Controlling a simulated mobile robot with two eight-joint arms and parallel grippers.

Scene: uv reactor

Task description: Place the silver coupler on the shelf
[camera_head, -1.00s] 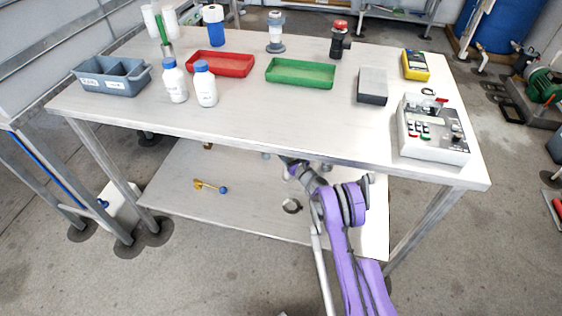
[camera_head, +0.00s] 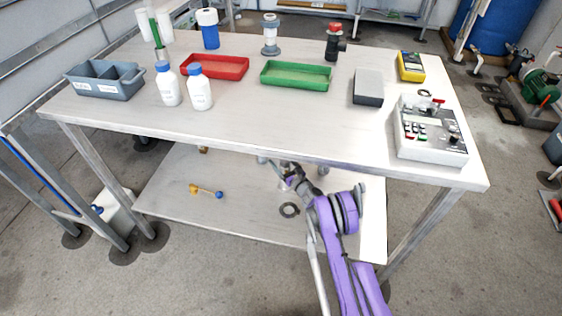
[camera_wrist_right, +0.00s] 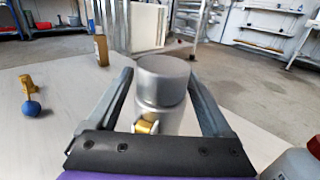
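In the right wrist view a silver cylinder (camera_wrist_right: 163,85), which looks like the coupler, stands upright between the two fingers of my right gripper (camera_wrist_right: 160,78). The fingers are spread wide, one on each side of it, with their tips close to its sides; contact cannot be made out. A small brass piece (camera_wrist_right: 146,127) shows low in front of the cylinder. In the head view my right gripper (camera_head: 284,180) is under the tabletop, over the lower shelf (camera_head: 250,220), and the coupler is hard to make out there. My left gripper is not in view.

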